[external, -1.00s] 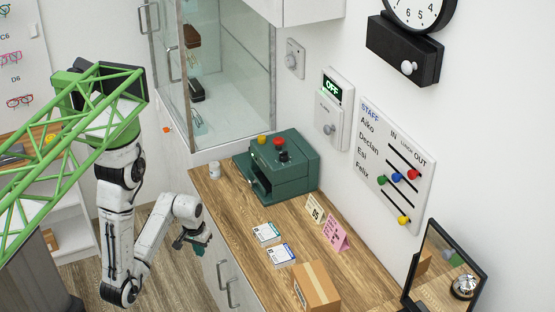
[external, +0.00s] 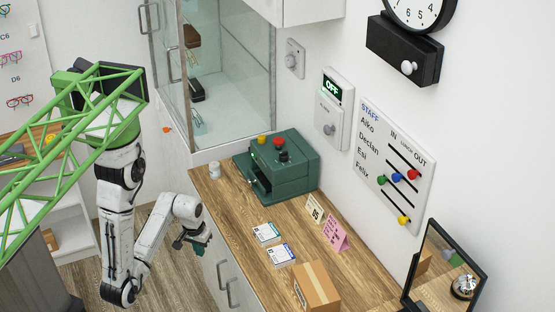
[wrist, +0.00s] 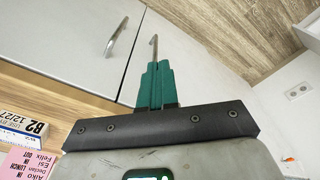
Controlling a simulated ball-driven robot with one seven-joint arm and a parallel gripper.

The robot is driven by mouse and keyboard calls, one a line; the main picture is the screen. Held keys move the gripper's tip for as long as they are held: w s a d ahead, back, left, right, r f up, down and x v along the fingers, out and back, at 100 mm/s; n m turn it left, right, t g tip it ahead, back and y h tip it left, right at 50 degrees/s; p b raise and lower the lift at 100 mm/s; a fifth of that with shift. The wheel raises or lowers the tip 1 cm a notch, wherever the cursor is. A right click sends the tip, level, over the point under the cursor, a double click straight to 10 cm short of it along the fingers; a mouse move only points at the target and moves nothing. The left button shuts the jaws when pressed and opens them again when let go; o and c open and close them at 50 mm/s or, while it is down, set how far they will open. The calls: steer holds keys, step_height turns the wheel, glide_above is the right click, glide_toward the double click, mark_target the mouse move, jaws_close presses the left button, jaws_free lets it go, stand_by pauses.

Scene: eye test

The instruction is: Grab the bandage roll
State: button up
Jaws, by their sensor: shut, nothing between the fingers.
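A small white cylinder (external: 214,170), which looks like the bandage roll, stands on the back left end of the wooden counter (external: 240,205) in the external view. My gripper (external: 191,246) hangs to the left of the counter's front edge, lower in the picture than the roll and clearly apart from it. Its teal fingers (wrist: 157,78) are together and empty in the wrist view. They point towards the pale cabinet fronts. The roll does not show in the wrist view.
A green box with knobs (external: 285,170) stands right of the roll. Small labelled boxes (external: 266,233), a cardboard box (external: 316,287) and a pink card (external: 336,234) sit further along. Cabinet handles (external: 222,275) stick out below the counter; one (wrist: 117,36) shows near my fingers.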

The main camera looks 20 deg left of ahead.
mark_target(213, 164)
steer(key=o, duration=1.4)
steer(key=shift+w, duration=0.1)
